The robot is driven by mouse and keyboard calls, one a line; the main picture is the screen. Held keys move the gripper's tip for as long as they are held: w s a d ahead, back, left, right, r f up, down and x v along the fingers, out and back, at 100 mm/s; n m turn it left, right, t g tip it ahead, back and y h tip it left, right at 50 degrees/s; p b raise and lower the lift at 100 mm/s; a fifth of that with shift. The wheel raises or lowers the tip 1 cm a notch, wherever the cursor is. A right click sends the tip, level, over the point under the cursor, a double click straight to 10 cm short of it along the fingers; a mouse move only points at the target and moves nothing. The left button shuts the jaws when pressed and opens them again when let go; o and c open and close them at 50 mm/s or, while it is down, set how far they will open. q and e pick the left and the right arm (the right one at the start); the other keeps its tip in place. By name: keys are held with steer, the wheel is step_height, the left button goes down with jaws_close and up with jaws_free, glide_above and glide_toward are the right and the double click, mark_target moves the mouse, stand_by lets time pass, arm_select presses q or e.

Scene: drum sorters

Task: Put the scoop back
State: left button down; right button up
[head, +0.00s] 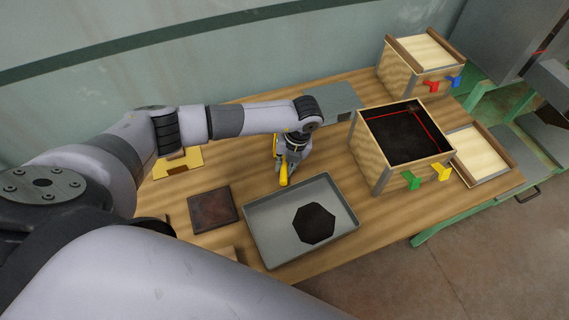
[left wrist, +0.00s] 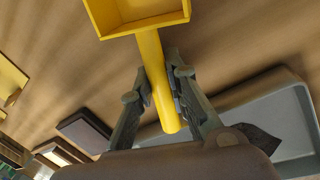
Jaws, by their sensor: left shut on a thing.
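The yellow scoop (head: 283,176) is in my left gripper (head: 292,154), above the wooden table just behind the grey tray. In the left wrist view the scoop (left wrist: 140,20) has a boxy head at the top, and its round handle runs between the two fingers of my left gripper (left wrist: 160,82). The gripper is shut on the handle. In the head view the gripper hides part of the scoop. A flat yellow piece with a dark notch (head: 180,165) lies on the table to the left, apart from the scoop. My right gripper is out of view.
The grey tray (head: 262,244) holds a dark patch of material. A dark square plate (head: 212,208) lies left of it. A wooden box with dark contents (head: 371,155) and green and yellow catches stands right.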

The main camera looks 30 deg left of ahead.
arm_select(q)
steer(key=c, duration=1.6)
jaws_free()
steer(key=shift+o, duration=0.2)
steer(key=shift+r, duration=0.1)
steer(key=shift+r+p, duration=0.4)
steer(key=shift+p, duration=0.15)
steer(key=shift+w+r, duration=0.1)
steer(key=shift+r, duration=0.25)
steer(key=s+b+v, duration=0.1)
steer(key=b+v, duration=0.1)
steer(key=v, duration=0.9)
steer(key=shift+w+d+r, duration=0.15)
steer(key=shift+w, duration=0.2)
